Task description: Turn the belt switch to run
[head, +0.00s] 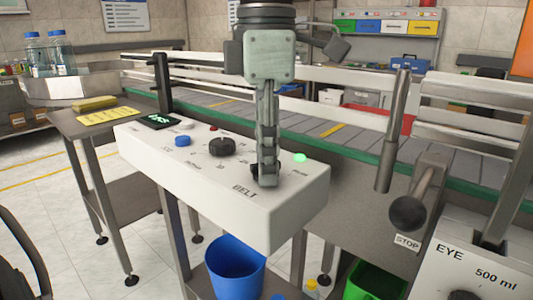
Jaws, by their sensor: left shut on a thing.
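The white control box (291,207) stands in the middle of the head view, with the word BELT printed near its front right edge. My left gripper (268,181) comes down from above, and its fingers are shut on the belt switch just behind that word. The fingers hide nearly all of the switch, so I cannot tell which way it points. A green lamp (300,158) glows just right of the fingers. My right gripper is not in view.
A black knob (222,147) and a blue button (182,141) sit on the box left of my gripper. The conveyor (340,134) runs behind. A black-balled lever (408,213) marked STOP is at the right. A blue bin (235,267) stands below.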

